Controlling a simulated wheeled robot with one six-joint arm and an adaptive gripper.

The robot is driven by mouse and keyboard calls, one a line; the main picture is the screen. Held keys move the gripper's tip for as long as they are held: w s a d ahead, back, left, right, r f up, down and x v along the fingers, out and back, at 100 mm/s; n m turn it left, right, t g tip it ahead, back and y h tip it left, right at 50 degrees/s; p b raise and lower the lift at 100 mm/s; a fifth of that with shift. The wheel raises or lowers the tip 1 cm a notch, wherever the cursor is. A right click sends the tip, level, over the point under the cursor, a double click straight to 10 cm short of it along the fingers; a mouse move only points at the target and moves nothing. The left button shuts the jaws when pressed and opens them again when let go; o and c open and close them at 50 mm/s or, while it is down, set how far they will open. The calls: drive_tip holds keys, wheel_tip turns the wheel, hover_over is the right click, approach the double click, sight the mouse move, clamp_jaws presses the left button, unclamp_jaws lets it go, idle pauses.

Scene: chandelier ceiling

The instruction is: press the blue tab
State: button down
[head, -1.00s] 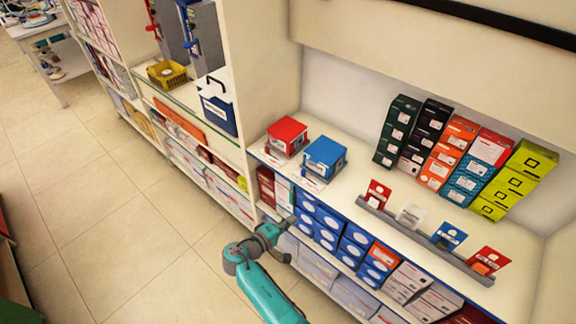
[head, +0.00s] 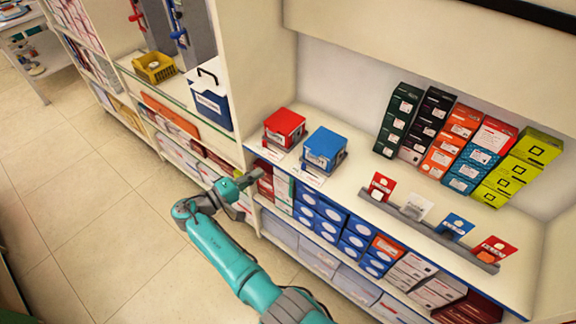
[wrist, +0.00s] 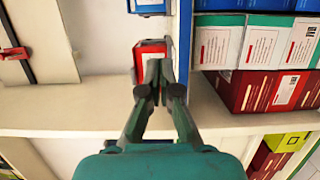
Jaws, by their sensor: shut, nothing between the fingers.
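A blue-topped box (head: 324,149) sits on the white counter with a white label at its front, beside a red-topped box (head: 284,128). A blue card (head: 456,226) stands in the grey rail, between a white card and a red card. I cannot tell which blue part is the tab. My gripper (head: 257,173) is at the counter's left front edge, below the red-topped box. In the wrist view my gripper (wrist: 160,72) is shut and empty; its tips overlap a small red and white piece (wrist: 150,52). A blue and white piece (wrist: 148,6) shows beyond it.
The counter's blue front edge (wrist: 181,45) runs close beside my fingertips. Boxes (head: 328,209) fill the shelf below. A cream divider (head: 250,75) stands left of the counter. Tall coloured boxes (head: 450,140) line the back. Open tiled floor (head: 100,200) lies to the left.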

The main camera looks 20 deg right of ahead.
sight(288, 168)
drive_tip(key=x, duration=1)
drive_tip(key=shift+d, duration=0.2)
drive_tip(key=shift+s+d, duration=0.4)
drive_tip(key=shift+s, duration=0.5)
drive_tip(key=shift+s+d, duration=0.55)
drive_tip(key=shift+s, duration=0.2)
